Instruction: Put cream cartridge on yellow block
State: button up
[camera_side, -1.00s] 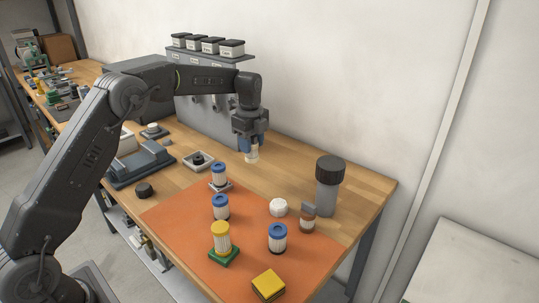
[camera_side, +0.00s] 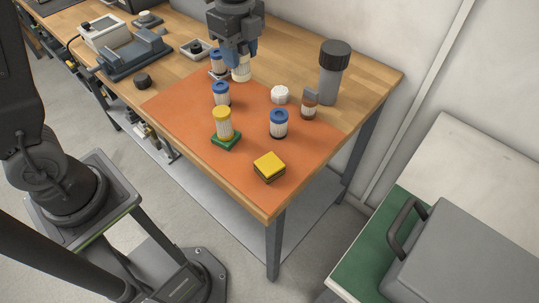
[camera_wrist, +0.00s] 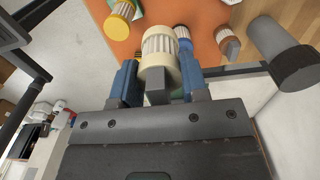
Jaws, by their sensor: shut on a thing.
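The cream cartridge (camera_side: 241,70) has a pale ribbed body and is held upright between the blue fingers of my gripper (camera_side: 238,52), above the far edge of the orange mat. In the wrist view the cream cartridge (camera_wrist: 160,62) sits between the two blue fingers of my gripper (camera_wrist: 163,80). The yellow block (camera_side: 269,165) is a square with a yellow top and dark lower layer. It lies on the near right of the orange mat (camera_side: 190,130), and its top is bare. My gripper is well behind it and to the left.
A yellow-capped cartridge (camera_side: 222,122) stands on a green block (camera_side: 226,141).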

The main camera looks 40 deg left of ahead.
jog(key=s+d, duration=0.3)
jog(key=s, duration=0.3)
send_over(270, 164)
jog(key=shift+f, duration=5.65)
jog(key=shift+f, duration=0.15)
jog(key=o, duration=0.9)
